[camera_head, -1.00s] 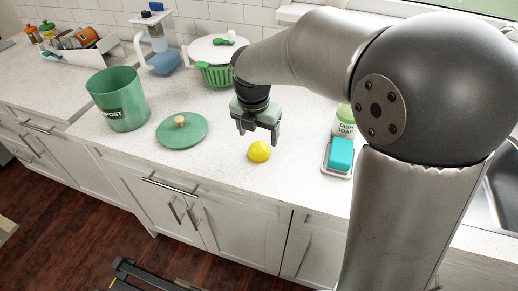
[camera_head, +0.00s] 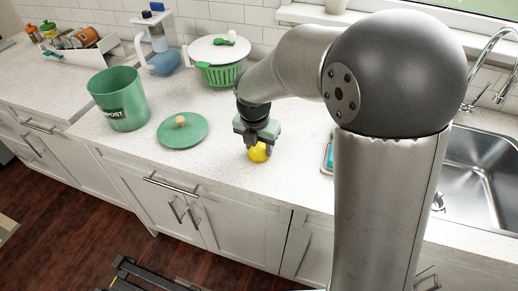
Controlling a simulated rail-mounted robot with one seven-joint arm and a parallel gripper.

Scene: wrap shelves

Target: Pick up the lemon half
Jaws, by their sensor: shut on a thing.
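The lemon half (camera_head: 258,153) is a small yellow piece on the white counter, right of the green lid. My gripper (camera_head: 260,149) is down over it from above, with its fingers on either side, shut on it. The fingers and palm cover part of the lemon half. It appears to be at counter level; I cannot tell whether it still touches the counter.
A green compost bin (camera_head: 119,99) stands open at the left, with its green lid (camera_head: 182,130) on the counter (camera_head: 215,168). A salad spinner (camera_head: 219,62) stands behind. A sink (camera_head: 482,178) is at the right. My arm mostly hides a soap tray (camera_head: 327,158).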

